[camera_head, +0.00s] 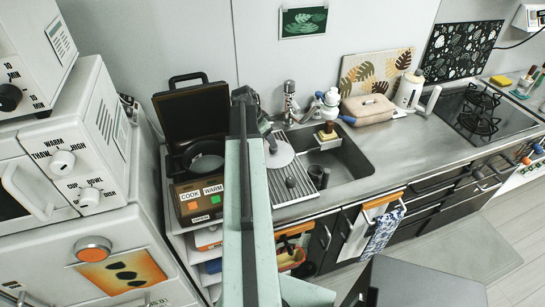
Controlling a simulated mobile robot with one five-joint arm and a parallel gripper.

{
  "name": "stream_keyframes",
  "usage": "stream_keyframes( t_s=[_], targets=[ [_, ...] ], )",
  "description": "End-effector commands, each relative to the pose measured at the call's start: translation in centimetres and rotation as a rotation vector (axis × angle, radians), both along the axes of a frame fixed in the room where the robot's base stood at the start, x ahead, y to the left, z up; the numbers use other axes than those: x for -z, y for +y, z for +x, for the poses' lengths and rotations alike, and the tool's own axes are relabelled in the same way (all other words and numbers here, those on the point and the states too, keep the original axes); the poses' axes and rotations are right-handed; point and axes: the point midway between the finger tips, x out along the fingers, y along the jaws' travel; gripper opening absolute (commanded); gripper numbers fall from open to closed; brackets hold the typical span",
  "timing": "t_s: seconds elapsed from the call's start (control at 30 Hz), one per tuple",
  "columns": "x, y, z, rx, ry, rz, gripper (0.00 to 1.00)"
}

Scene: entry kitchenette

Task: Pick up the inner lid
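A round pale grey disc (281,155), which looks like the inner lid, is at the left side of the sink over the ribbed drying rack (294,181). My arm rises through the middle of the view and hides part of the area to the disc's left. My dark gripper (267,137) is at the disc's upper left edge, very close to it or touching. Its fingers are small and partly covered, so I cannot tell whether they are open or shut. An open cooker (200,200) with COOK and WARM labels stands left of my arm, its dark lid (192,110) raised.
The sink (345,160) holds a dark cup and a sponge near its rim. A tap (289,100), bottles, a beige case (367,109) and a white kettle (408,91) line the back. White appliances (75,165) fill the left. Counter right of the sink is clear.

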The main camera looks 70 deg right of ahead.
Motion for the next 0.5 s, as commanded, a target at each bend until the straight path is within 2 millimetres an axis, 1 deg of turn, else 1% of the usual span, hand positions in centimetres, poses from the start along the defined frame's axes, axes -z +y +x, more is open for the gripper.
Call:
stream_keyframes(
  t_s=[0.07, 0.13, 0.33, 0.4, 0.5],
  targets=[
    [0.3, 0.0, -0.1, 0.000, 0.000, 0.000, 0.58],
    [1.2, -0.2, -0.3, 0.000, 0.000, 0.000, 0.58],
    [4.6, -1.0, -1.3, 0.000, 0.000, 0.000, 0.58],
    [5.1, -1.2, -1.4, 0.000, -0.001, -0.001, 0.58],
    [4.8, -1.2, -1.4, -0.001, 0.000, 0.000, 0.58]
  ],
)
